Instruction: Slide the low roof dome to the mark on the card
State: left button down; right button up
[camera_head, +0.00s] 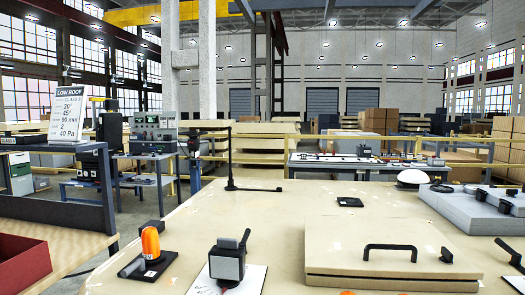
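A white card (72,115) headed "LOW ROOF" stands upright on a dark bench at the left. Its lines include 30°, 45°, 90 mm, 2 and 40 Pa. A white dome (412,177) with a dark rim sits at the far right of the large beige surface, beside a grey panel. I cannot tell for sure that it is the low roof dome, and no position mark on it can be read.
On the beige surface are an orange beacon (151,243) on a black base, a black-and-grey switch box (227,262), a hatch panel with a black handle (391,248), a thin black post (230,160) and a grey panel with black fittings (470,205). The surface's middle is mostly clear.

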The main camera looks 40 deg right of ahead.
aim_at(409, 179)
jog(key=z, duration=4.1)
jog(key=i, duration=4.8)
jog(key=u, duration=2.25)
jog(key=i, duration=1.4)
jog(key=u, duration=0.05)
